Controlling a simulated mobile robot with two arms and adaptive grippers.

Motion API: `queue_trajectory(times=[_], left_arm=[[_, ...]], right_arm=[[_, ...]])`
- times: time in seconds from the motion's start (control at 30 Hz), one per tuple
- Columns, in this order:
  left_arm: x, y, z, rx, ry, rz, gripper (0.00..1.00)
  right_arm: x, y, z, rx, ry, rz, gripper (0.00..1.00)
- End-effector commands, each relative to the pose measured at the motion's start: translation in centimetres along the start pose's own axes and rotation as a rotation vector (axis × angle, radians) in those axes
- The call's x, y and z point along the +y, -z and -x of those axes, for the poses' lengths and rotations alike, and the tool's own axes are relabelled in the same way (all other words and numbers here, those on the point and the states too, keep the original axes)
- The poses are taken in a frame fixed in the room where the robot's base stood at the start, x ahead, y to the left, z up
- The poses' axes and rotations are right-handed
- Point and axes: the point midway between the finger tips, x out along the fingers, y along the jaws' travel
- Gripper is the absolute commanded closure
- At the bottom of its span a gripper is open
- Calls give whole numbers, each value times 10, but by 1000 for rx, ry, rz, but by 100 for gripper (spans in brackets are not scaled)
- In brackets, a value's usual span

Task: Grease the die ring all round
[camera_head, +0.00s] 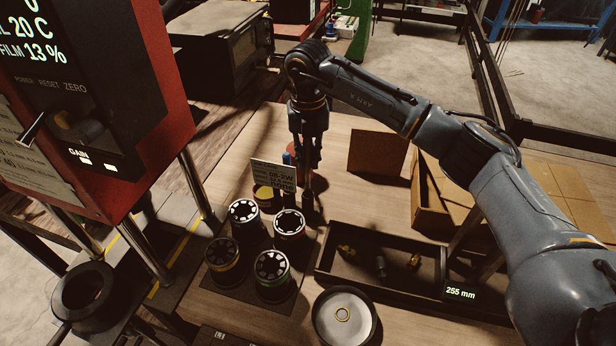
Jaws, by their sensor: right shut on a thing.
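My right gripper (309,166) points down over the wooden bench, behind the die sets and just right of a small printed card (273,176). It is shut on a slim dark thing (308,192), too dark to name surely. A blue and red item shows partly behind the card beside the fingers. At the left stands the red and black machine (150,100), its display reading 20 C and FILM 13 %. A black ring-shaped part (84,292) sits low beside it; I cannot tell whether this is the die ring. My left gripper is not in view.
Several round die sets (272,268) stand on a dark mat. A black tray (385,285) holds brass and grey fittings. A round dish (344,316) with a small ring is at the front. Open cardboard boxes (430,205) stand right. Bare bench lies around the gripper's right.

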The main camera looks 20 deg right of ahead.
Motion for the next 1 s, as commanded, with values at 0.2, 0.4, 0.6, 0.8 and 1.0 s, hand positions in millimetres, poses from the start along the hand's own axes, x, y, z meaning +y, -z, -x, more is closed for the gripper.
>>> queue_trajectory(times=[0.2,0.4,0.6,0.8,1.0], left_arm=[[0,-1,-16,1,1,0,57],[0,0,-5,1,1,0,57],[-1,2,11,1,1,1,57],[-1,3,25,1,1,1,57],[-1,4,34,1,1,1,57]], right_arm=[[0,-1,34,-2,-1,0,100],[0,0,64,0,-1,0,100],[0,0,88,0,0,-1,100],[0,0,112,0,0,0,100],[0,0,129,1,0,0,100]])
